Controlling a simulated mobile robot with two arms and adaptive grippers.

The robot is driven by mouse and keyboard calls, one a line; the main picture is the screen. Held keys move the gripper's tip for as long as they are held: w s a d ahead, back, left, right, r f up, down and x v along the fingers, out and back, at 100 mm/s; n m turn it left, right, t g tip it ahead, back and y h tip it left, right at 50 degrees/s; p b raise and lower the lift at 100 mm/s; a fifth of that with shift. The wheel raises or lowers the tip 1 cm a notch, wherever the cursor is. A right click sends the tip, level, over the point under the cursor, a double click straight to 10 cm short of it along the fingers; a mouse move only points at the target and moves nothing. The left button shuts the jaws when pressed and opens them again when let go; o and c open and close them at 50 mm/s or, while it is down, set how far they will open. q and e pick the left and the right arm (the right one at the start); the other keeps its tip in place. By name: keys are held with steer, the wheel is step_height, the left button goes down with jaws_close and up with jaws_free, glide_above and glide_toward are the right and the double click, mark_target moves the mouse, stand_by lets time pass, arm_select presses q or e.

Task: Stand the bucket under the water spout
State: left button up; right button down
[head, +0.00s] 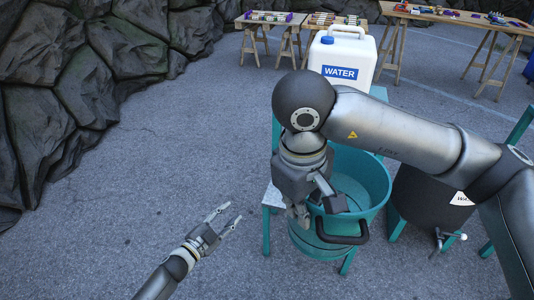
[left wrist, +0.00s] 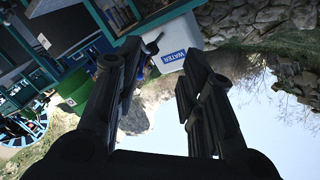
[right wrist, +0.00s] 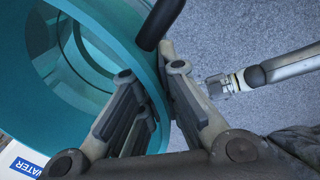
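The teal bucket (head: 374,178) with a black bail handle (head: 342,238) is upright in front of the water container. My right gripper (head: 318,208) has one finger inside and one outside the bucket's left rim. The right wrist view shows the rim (right wrist: 158,70) pinched between the fingers. I cannot tell whether the bucket's base touches the ground. The white container marked WATER (head: 343,55) stands behind my right arm; it also shows in the left wrist view (left wrist: 172,50). Its spout is hidden in the head view. My left gripper (head: 229,214) is open and empty, left of the bucket.
A teal-legged stand (head: 266,228) is partly hidden behind the bucket. A dark drum (head: 428,200) with a crank sits in a teal frame at right. Trestle tables (head: 440,16) with small items stand at the back. Rocks (head: 85,75) border the left; the paving between is clear.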

arm_select(q)
steer(key=d+r+m+g+h, duration=0.1)
steer(key=d+r+m+h, duration=0.2)
steer(key=r, duration=0.3)
steer(key=w+d+r+m+g+h, duration=0.1)
steer(key=d+r+m+g+h, duration=0.1)
steer(key=r+m, duration=0.35)
steer(key=d+r+m+g+h, duration=0.1)
steer(key=d+r+m+h, duration=0.15)
steer(key=r, duration=0.55)
steer(key=s+d+r+m+g+h, duration=0.2)
steer(key=s+d+r+m+g, duration=0.35)
steer(key=r+m+g, duration=0.35)
steer(key=d+r, duration=0.2)
steer(key=d, duration=0.9)
steer(key=shift+w+d+r+t, duration=0.2)
steer(key=shift+w+d+t, duration=0.1)
steer(key=shift+w+d, duration=0.1)
steer(key=shift+a, duration=0.1)
arm_select(e)
steer(key=shift+a, duration=0.1)
